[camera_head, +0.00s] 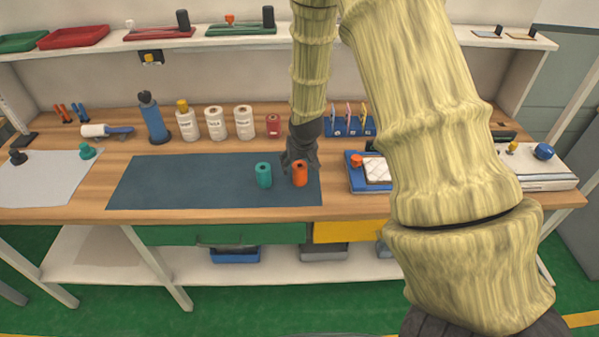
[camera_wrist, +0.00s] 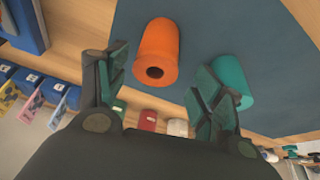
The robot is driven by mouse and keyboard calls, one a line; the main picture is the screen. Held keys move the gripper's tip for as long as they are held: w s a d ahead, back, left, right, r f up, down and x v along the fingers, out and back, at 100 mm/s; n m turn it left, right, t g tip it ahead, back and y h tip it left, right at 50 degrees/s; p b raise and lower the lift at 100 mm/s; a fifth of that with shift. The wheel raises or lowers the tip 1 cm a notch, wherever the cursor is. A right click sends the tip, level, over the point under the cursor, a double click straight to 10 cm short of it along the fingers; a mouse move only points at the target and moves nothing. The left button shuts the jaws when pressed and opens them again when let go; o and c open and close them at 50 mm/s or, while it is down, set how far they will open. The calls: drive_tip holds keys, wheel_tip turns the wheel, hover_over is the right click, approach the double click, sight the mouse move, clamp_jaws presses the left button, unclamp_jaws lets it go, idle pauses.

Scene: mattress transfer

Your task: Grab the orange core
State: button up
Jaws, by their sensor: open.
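The orange core (camera_head: 300,174) is a short hollow cylinder standing on the dark blue mat (camera_head: 180,180), near the mat's right end. It also shows in the wrist view (camera_wrist: 158,52), with its open end facing the camera. My gripper (camera_wrist: 160,85) is open, its fingers spread on either side of the line to the orange core, and nothing is between them. In the head view my gripper (camera_head: 299,160) is just behind the orange core; whether it touches cannot be told. A teal core (camera_head: 264,175) stands to the left, close to one finger in the wrist view (camera_wrist: 232,80).
White bottles (camera_head: 216,124), a blue bottle (camera_head: 153,118) and a small red can (camera_head: 273,126) stand at the back. A blue tray (camera_head: 357,181) with a white pad lies right of the mat. A blue rack (camera_head: 345,127) is behind. The mat's left part is clear.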

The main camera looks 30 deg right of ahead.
drive_tip(key=shift+f, duration=0.25)
drive_tip(key=shift+w+d+f+p, duration=0.1)
drive_tip(key=shift+d+f+p, duration=0.1)
drive_tip(key=shift+f+p, duration=0.35)
drive_tip(key=shift+w+d+f+p, duration=0.1)
drive_tip(key=shift+d+f+p, duration=0.1)
drive_tip(key=shift+f+p, duration=0.35)
drive_tip(key=shift+p+x, duration=0.35)
drive_tip(key=shift+x, duration=1.1)
drive_tip(key=shift+s, duration=0.1)
drive_tip(key=shift+c, duration=0.4)
drive_tip(key=c, duration=1)
